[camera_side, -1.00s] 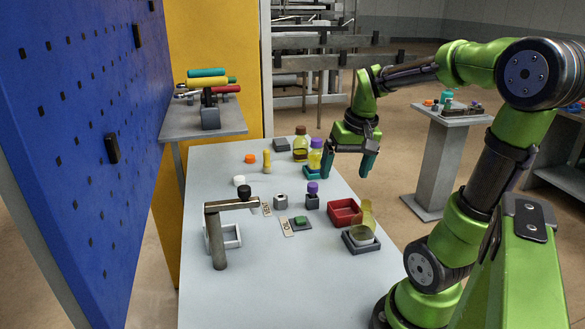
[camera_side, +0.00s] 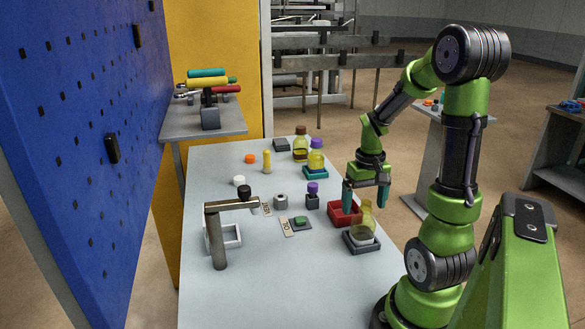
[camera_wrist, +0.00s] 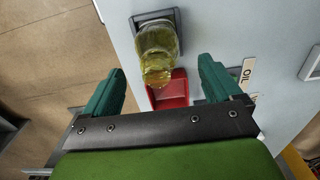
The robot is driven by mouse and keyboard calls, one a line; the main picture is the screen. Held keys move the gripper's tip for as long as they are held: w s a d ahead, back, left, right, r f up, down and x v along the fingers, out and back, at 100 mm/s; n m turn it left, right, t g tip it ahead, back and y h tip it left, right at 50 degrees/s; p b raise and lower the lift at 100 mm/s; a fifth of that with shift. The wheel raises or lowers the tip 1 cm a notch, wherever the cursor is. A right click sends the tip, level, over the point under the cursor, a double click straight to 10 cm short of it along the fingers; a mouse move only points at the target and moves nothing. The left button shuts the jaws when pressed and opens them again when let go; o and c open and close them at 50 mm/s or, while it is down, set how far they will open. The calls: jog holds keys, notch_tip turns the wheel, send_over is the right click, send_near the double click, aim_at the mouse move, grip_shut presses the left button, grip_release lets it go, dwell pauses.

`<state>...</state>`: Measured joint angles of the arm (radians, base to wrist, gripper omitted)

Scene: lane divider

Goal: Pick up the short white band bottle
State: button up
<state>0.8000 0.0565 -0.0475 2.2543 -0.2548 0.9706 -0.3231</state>
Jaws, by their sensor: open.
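A translucent yellow bottle with a pale white band low on its body (camera_side: 363,236) stands in a dark square tray (camera_side: 347,243) at the table's front right. In the wrist view the bottle (camera_wrist: 157,48) shows between and beyond the fingertips, with its neck towards me. My gripper (camera_side: 365,204) is open and empty, fingers pointing down, above and around the level of the bottle's top. I cannot tell from the side view whether a finger touches it; in the wrist view both fingers are apart from it.
A red open box (camera_side: 335,219) stands right beside the bottle's tray. A purple-capped bottle (camera_side: 316,158) and a brown-capped bottle (camera_side: 300,150) stand at the back. The front table is clear.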

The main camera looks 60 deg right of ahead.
aim_at(364, 218)
jog(key=shift+s+a+f, duration=0.1)
jog(key=shift+s+f, duration=0.05)
jog(key=shift+f, duration=1.2)
jog(key=shift+s+f, duration=0.15)
jog(key=shift+f, duration=1.2)
jog(key=c, duration=1.1)
jog(key=shift+r, duration=0.1)
jog(key=shift+c, duration=0.2)
